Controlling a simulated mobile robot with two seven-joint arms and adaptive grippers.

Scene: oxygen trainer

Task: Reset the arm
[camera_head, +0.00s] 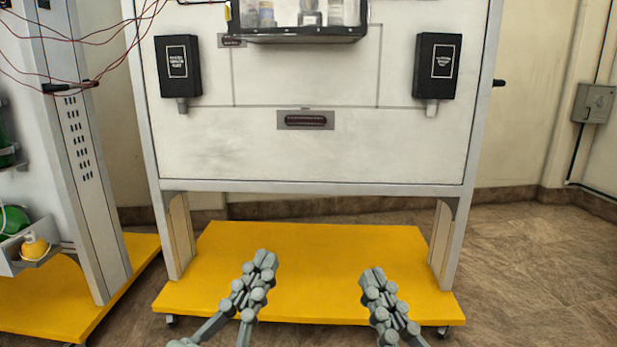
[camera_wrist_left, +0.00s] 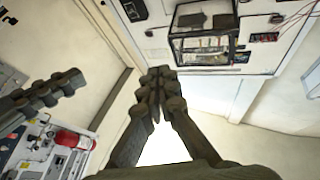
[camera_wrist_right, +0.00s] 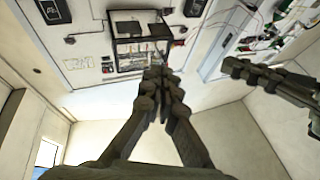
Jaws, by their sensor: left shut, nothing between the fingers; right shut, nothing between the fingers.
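My left gripper (camera_head: 262,262) is shut and empty in the head view, in front of the trainer's yellow base. It also shows in the left wrist view (camera_wrist_left: 158,75), fingers together. My right gripper (camera_head: 372,275) is shut and empty, a little to the right of the left one. It also shows in the right wrist view (camera_wrist_right: 157,74). Both grippers are apart from each other and hold nothing. The trainer panel (camera_head: 300,150) is a white upright board behind them, with a dark-framed case (camera_head: 305,38) at its top.
The yellow base (camera_head: 320,235) stands on small wheels under the panel. Two black boxes (camera_head: 178,68) (camera_head: 437,68) hang on the panel. A second stand (camera_head: 85,150) with red wires is at the left. The brown floor at the right (camera_head: 540,260) is clear.

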